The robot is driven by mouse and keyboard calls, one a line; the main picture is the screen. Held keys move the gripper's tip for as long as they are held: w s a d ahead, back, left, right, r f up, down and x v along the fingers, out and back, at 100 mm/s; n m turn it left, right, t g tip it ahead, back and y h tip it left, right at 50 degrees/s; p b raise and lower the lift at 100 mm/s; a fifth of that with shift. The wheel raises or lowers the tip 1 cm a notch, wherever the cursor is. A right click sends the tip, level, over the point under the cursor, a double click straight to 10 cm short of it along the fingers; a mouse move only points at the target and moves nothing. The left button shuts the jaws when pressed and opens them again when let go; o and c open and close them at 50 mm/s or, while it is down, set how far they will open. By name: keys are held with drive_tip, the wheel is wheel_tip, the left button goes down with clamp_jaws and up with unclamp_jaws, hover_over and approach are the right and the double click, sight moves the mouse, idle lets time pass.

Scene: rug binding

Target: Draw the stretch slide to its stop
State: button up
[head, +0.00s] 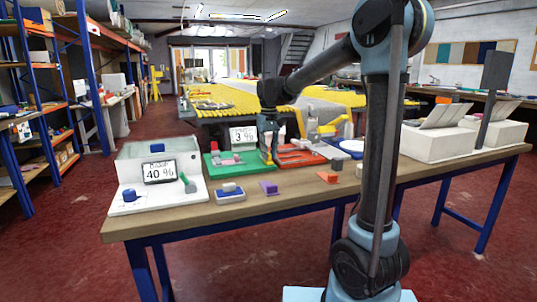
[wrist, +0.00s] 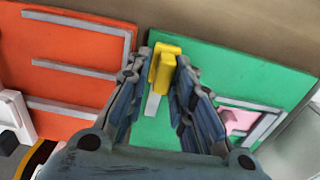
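A yellow block (wrist: 164,66), which I take to be the stretch slide, stands at a short grey strip (wrist: 153,104) on the green board (wrist: 215,75). My gripper (wrist: 165,68) points down over it, with one finger close against each side of the block and no clear gap. In the head view my gripper (head: 269,155) is at the right edge of the green board (head: 228,170), beside a display (head: 243,135) reading 3 %. The fingers hide the lower part of the block and some of the strip.
An orange-red board (head: 300,154) with grey rails lies right of the green board. A pink piece (wrist: 236,120) sits in a grey frame on the green board. A white station (head: 155,180) reading 40 % stands left. Small blue, purple and orange blocks lie along the front table edge.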

sight(269, 153)
drive_tip(key=shift+o, duration=1.1)
drive_tip(key=shift+w+d, duration=0.15)
drive_tip(key=shift+d, duration=0.05)
drive_tip(key=shift+a, duration=0.1)
drive_tip(key=shift+r, duration=0.1)
wheel_tip(269, 153, up, 12)
drive_tip(key=shift+f, duration=0.2)
drive_tip(key=s+d+f+m+t, duration=0.1)
drive_tip(key=s+d+f+m, duration=0.1)
drive_tip(key=s+d+f, duration=0.8)
drive_tip(key=s+d+f+m+t, duration=0.1)
drive_tip(key=s+d+f, duration=0.4)
drive_tip(key=s+d, duration=0.75)
drive_tip(key=s+d+f+m, duration=0.1)
drive_tip(key=s+d+f, duration=0.3)
drive_tip(key=s+f, duration=0.4)
wheel_tip(269, 153, down, 4)
drive_tip(key=shift+d+r+m, duration=0.1)
drive_tip(key=shift+d+m, duration=0.2)
drive_tip(key=shift+m, duration=0.1)
